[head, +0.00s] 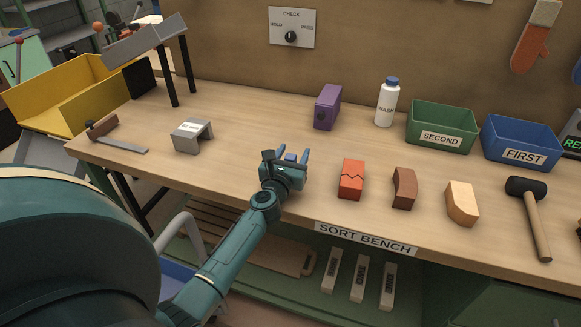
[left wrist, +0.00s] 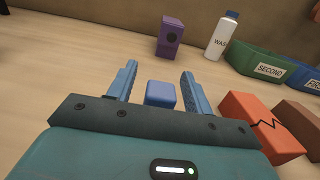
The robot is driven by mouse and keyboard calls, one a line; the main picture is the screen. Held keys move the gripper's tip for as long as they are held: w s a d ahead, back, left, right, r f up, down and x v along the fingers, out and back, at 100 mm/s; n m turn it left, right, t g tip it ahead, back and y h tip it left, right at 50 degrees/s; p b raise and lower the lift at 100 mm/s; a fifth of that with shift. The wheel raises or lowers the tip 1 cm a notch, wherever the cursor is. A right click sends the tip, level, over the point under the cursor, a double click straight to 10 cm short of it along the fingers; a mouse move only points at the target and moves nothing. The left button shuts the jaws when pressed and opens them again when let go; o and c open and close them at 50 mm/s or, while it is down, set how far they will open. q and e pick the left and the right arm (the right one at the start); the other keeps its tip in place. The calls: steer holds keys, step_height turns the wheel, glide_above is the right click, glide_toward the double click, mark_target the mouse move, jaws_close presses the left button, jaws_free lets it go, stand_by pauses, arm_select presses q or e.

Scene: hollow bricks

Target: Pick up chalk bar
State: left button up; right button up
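A small blue block (head: 290,157), which seems to be the chalk bar, rests on the bench. Much of it is hidden by my left gripper (head: 291,156) in the head view. In the left wrist view the blue block (left wrist: 160,95) lies between the two blue fingers of the left gripper (left wrist: 159,88). The fingers are apart, with a gap on each side of the block. My right gripper is in neither view.
An orange cracked brick (head: 351,180), a brown brick (head: 404,188) and a tan one (head: 461,204) stand to the right. A purple brick (head: 327,107) and white bottle (head: 387,104) are behind. Green (head: 470,121) and blue (head: 490,143) bins stand back right.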

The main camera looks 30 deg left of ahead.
arm_select(q)
steer(key=c, duration=1)
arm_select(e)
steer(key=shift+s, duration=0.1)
arm_select(q)
steer(key=shift+r, duration=0.15)
steer(key=shift+c, duration=0.2)
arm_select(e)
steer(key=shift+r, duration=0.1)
